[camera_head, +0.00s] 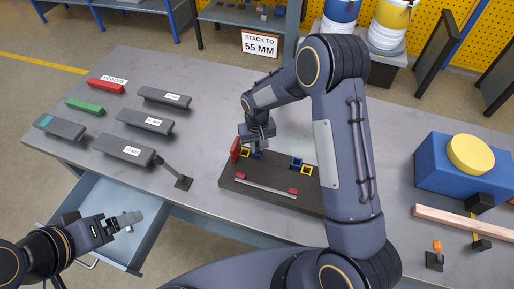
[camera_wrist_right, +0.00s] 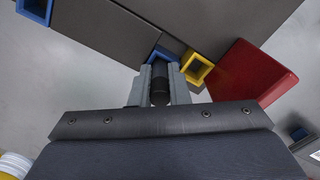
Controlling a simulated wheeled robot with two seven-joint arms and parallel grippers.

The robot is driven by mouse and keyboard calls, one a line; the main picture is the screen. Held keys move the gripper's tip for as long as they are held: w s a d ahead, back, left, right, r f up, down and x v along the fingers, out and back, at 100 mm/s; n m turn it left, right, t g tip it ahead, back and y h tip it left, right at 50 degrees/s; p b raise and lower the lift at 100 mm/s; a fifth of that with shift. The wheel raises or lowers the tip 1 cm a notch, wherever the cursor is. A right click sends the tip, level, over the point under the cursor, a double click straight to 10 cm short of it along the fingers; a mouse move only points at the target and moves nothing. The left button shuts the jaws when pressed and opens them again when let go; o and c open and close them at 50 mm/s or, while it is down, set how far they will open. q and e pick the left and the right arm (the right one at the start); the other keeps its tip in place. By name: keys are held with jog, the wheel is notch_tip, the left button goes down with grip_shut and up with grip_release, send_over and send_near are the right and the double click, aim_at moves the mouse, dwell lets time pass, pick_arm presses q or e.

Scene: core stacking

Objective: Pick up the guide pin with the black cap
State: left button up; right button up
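The guide pin with the black cap (camera_wrist_right: 160,88) stands between the fingers of my right gripper (camera_wrist_right: 160,78) in the right wrist view. The fingers lie close along both sides of the dark cap, with no clear gap, and look shut on it. The pin's lower end is hidden, close to a blue square socket (camera_wrist_right: 163,54). In the head view my right gripper (camera_head: 259,141) is low over the back left of the dark fixture board (camera_head: 243,190), and the pin is not clear there. My left gripper (camera_head: 131,221) is over the open drawer, apart from the board; its finger opening is unclear.
Yellow square frames (camera_wrist_right: 197,68) and a red block (camera_wrist_right: 252,72) stand close beside my right gripper. Several grey bars (camera_head: 124,149) and red and green bars lie at the left. A blue block (camera_head: 436,167) with a yellow disc and a wooden strip are at the right.

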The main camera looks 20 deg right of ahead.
grip_shut()
jog(key=shift+r, duration=0.1)
